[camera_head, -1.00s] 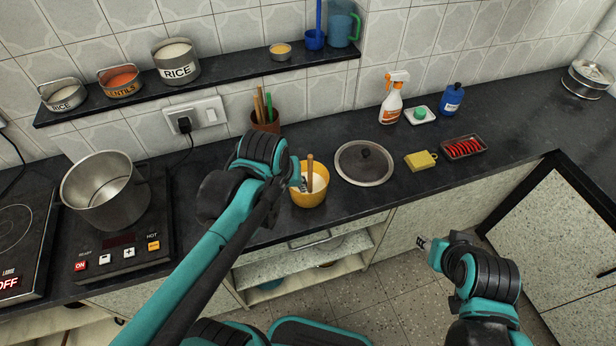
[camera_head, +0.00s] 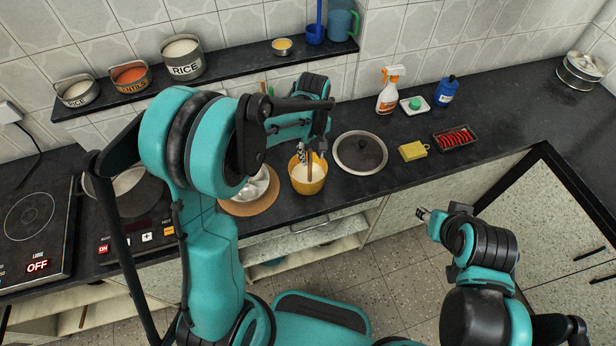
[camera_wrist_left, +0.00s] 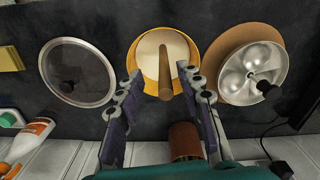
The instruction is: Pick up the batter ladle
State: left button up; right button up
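The batter ladle shows as a brown wooden handle (camera_head: 310,168) standing up out of a yellow bowl (camera_head: 308,187) of pale batter. Its lower end is hidden in the batter. In the left wrist view the handle (camera_wrist_left: 164,75) points towards my gripper, with the bowl (camera_wrist_left: 149,88) around it. My left gripper (camera_head: 314,150) is just above the bowl. In the left wrist view its two fingers (camera_wrist_left: 162,84) are spread, one on each side of the handle, with a gap to it. My right gripper (camera_head: 423,214) is away from the counter, over the floor area; its finger gap is too small to judge.
A steel lid (camera_head: 360,153) lies right of the bowl; a steel mould pan (camera_head: 254,187) on a round wooden board (camera_head: 240,208) lies left. A brown utensil cup (camera_wrist_left: 185,142) stands behind the bowl. A yellow sponge (camera_head: 412,151) and spray bottle (camera_head: 389,92) are further right.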

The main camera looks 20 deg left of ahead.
aim_at(310, 162)
pick_arm(q)
jog(key=f, duration=0.3)
jog(key=f+b, duration=0.1)
jog(key=shift+s+a+f, duration=0.1)
jog(key=shift+a+f, duration=0.15)
jog(key=shift+f, duration=0.05)
grip_shut()
jog(key=shift+r, duration=0.15)
